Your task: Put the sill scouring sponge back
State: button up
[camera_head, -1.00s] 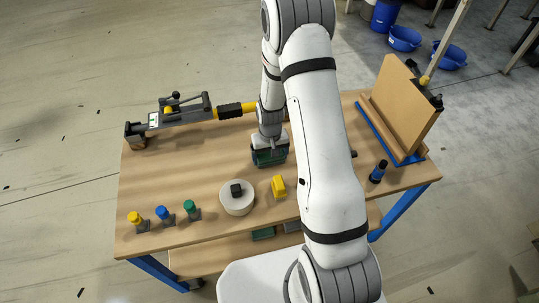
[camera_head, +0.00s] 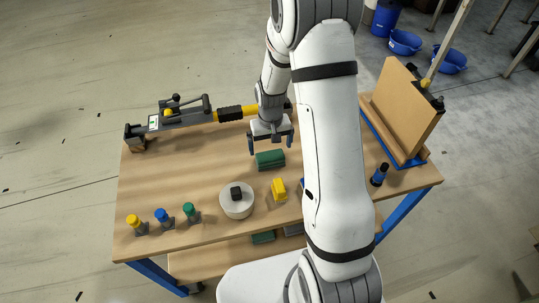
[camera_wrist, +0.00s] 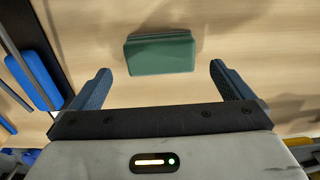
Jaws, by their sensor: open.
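A green block (camera_head: 270,160), which looks like the scouring sponge, lies flat on the wooden table top near its middle. In the wrist view the green block (camera_wrist: 160,54) lies beyond and between my fingertips, apart from both. My gripper (camera_head: 271,143) is open and empty, raised above the table just behind the block. Its two blue fingers also show in the wrist view (camera_wrist: 160,70), spread wide. My arm hides part of the table to the right of the block.
A white round disc (camera_head: 238,207) with a black knob and a yellow block (camera_head: 279,190) stand in front of the green block. Yellow, blue and green-topped pegs (camera_head: 162,216) line the front left. A torque-wrench-like tool (camera_head: 185,113) lies behind. An upright brown board (camera_head: 405,108) stands right.

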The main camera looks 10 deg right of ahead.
aim_at(270, 157)
jog(key=s+r+t, duration=0.1)
jog(key=s+r, duration=0.3)
jog(key=r, duration=0.5)
jog(key=s+r+t, duration=0.1)
jog(key=s+r, duration=0.3)
jog(key=r, duration=0.5)
jog(key=s+r, duration=0.3)
jog(key=s, duration=0.3)
jog(key=s+r+t, duration=0.1)
jog(key=s+r, duration=0.3)
jog(key=s, duration=0.3)
jog(key=shift+s+a+t, duration=0.25)
jog(key=shift+t, duration=0.05)
jog(key=shift+f, duration=0.1)
jog(key=shift+w+f+b, duration=0.1)
jog(key=shift+f+b, duration=0.55)
jog(key=shift+b, duration=0.2)
